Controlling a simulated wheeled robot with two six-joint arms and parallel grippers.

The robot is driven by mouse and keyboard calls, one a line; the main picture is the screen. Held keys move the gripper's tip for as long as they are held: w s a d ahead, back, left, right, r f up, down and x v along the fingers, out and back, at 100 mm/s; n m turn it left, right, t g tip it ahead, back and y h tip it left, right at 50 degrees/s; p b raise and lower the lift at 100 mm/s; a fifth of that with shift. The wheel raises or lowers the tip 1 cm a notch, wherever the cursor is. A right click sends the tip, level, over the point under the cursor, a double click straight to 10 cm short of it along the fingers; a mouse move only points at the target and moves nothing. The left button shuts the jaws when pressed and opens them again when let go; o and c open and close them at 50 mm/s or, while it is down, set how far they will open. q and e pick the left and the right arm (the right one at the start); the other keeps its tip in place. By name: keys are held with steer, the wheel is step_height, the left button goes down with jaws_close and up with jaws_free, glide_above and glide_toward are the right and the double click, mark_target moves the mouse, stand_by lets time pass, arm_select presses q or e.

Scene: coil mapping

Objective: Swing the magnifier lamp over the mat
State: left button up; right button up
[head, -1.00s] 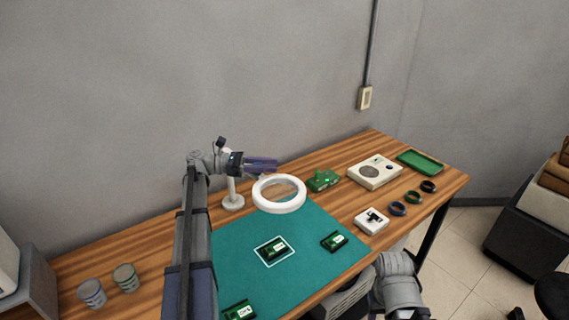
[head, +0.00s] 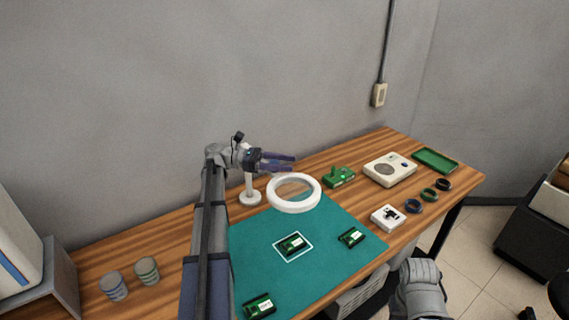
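The magnifier lamp has a white ring head (head: 272,201) and a white post on a round base (head: 250,197) behind the teal mat (head: 265,227). In the head view the ring overlaps the mat's back edge, and brown wood shows through its lens. The white-outlined square on the mat is clear of the ring. My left gripper (head: 291,163) is above and behind the ring, its two dark fingers apart, pointing right. It looks empty; I cannot tell whether it touches the lamp. My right arm shows at the bottom right, but its gripper is out of view.
Green boards (head: 292,244) lie on the mat. A white box (head: 387,218), dark rings (head: 428,194), a beige device (head: 390,169), a green part (head: 340,177) and a green tray (head: 436,160) stand to the right. Two striped cups (head: 113,287) stand at left.

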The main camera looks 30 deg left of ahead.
arm_select(q)
steer(key=shift+o, duration=0.8)
steer(key=v, duration=0.7)
steer(key=shift+a, duration=0.2)
